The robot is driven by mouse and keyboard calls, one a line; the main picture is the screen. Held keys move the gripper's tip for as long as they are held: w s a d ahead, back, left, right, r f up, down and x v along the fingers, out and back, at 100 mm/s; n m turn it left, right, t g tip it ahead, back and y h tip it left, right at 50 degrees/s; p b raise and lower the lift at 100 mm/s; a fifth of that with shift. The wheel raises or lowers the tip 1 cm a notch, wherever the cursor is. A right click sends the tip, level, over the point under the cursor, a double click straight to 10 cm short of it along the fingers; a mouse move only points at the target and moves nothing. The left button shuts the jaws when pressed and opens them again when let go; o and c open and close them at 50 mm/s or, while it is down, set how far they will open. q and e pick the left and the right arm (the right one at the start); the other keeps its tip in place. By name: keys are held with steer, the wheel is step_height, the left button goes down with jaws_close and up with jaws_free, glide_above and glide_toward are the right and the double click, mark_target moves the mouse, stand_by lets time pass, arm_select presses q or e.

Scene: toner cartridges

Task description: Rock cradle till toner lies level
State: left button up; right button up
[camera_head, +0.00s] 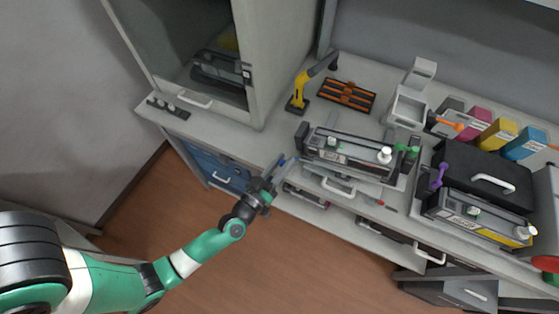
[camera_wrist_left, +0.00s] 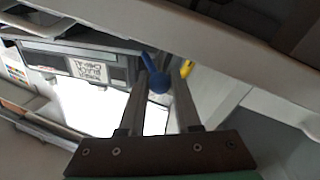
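A grey and black toner cartridge (camera_head: 345,155) with a white cap lies in the cradle near the front edge of the counter. A blue handle (camera_head: 287,161) sticks out at its left end and a green handle (camera_head: 405,149) at its right end. My left gripper (camera_head: 277,170) is at the blue handle. In the left wrist view, the blue ball knob (camera_wrist_left: 158,83) fills the gap between the fingertips, and the fingers appear shut on it. The cartridge's labelled side (camera_wrist_left: 88,68) shows there too. The toner inside is hidden. My right gripper is not in view.
A black case with a pale handle (camera_head: 493,183) and another cartridge (camera_head: 478,219) stand at the right. A yellow and black tool (camera_head: 301,92), an orange and black tray (camera_head: 347,96) and coloured boxes (camera_head: 497,133) stand behind. An open cabinet (camera_head: 262,80) rises at the left.

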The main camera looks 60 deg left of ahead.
arm_select(q)
steer(key=o, duration=0.4)
steer(key=shift+o, duration=0.2)
steer(key=p+v, duration=0.2)
steer(key=v, duration=0.9)
steer(key=shift+s, duration=0.3)
steer(key=shift+d, duration=0.1)
